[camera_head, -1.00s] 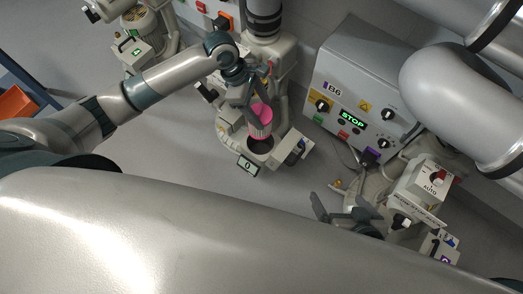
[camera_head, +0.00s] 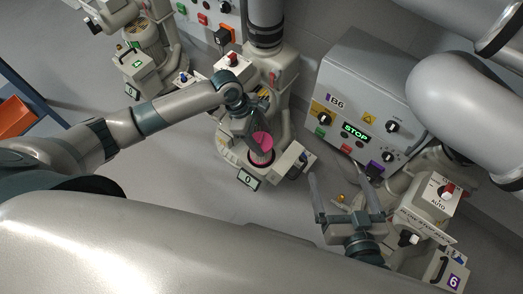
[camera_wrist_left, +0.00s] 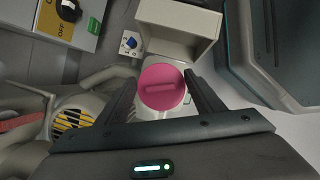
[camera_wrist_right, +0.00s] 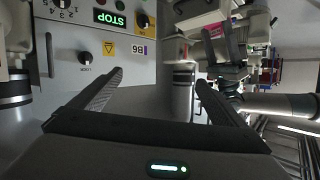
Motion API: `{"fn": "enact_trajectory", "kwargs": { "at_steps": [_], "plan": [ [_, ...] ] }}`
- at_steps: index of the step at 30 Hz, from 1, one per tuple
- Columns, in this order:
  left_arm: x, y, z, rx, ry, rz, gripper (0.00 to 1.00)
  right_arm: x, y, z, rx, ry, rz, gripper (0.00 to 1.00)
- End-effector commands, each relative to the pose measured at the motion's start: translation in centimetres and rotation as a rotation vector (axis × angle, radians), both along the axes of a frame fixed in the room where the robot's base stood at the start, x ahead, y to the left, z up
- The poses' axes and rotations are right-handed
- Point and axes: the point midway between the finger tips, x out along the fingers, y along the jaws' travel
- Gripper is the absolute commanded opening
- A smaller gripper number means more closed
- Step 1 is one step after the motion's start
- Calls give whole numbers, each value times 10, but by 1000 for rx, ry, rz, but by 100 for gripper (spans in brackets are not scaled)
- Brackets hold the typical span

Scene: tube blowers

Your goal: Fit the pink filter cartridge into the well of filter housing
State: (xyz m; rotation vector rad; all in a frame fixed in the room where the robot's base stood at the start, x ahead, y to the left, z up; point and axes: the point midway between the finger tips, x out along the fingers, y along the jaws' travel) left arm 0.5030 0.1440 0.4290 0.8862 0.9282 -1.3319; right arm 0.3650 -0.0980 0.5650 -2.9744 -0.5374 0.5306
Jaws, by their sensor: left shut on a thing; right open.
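The filter cartridge (camera_head: 262,141) has a pink cap and a pale ribbed body. Its lower end is at the round dark well of the filter housing (camera_head: 284,176), and it looks partly inside; the exact depth is hidden. My left gripper (camera_head: 256,128) is shut on the cartridge from above. In the left wrist view the pink cap (camera_wrist_left: 162,87) sits between the two fingers. My right gripper (camera_head: 345,190) is open and empty, low at the right of the housing. In the right wrist view its fingers (camera_wrist_right: 160,95) are spread wide with nothing between them.
A control box marked B6 (camera_head: 375,85) with a green STOP display stands at the back right. Another blower unit (camera_head: 130,40) stands at the back left, and a machine with an AUTO switch (camera_head: 437,195) at the right. Open floor lies left of the housing.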

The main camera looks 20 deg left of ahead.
Motion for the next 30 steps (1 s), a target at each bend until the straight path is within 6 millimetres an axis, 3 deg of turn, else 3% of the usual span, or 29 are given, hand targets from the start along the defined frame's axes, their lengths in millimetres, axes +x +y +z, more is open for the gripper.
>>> {"fn": "enact_trajectory", "kwargs": {
  "at_steps": [6, 12, 24, 30],
  "plan": [
    [0, 0, -32, 1, 1, -1, 21, 7, 10, 31, 55, -181, -2, 95],
    [0, 0, -44, 0, 0, -1, 21, 8, 13, 50, 83, -276, -4, 95],
    [0, 0, -45, 0, 0, -1, 21, 8, 13, 54, 88, -291, -5, 95],
    [0, 0, -57, 0, 0, 0, 21, 6, 16, 64, 109, -357, -5, 95]
  ]
}}
